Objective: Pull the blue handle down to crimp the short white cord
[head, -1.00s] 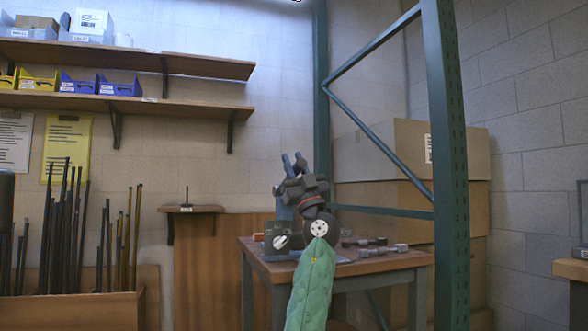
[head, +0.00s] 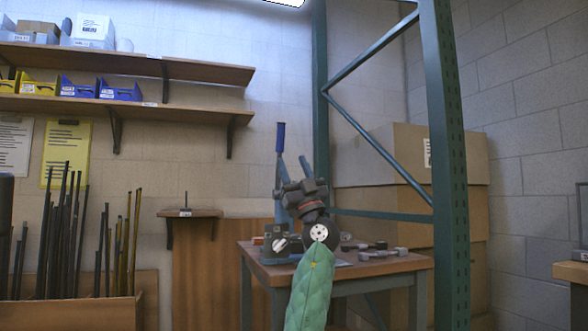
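The crimping press (head: 277,245) stands on the small wooden table, with a dark block and a white round part low on its front. Its blue handle (head: 280,138) points straight up on a grey lever. My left arm, in a green sleeve, reaches up from the bottom. My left gripper (head: 303,168) is just right of the lever and below the blue grip, and appears apart from the grip. Whether its fingers are open or shut is unclear. I cannot make out the short white cord; my wrist hides part of the press. My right gripper is not in view.
Small dark and grey parts (head: 378,251) lie on the right of the wooden table (head: 400,265). A green rack post (head: 446,170) stands close on the right, before stacked cardboard boxes (head: 405,155). Dark rods (head: 65,235) stand in a bin at left, below wall shelves (head: 190,113).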

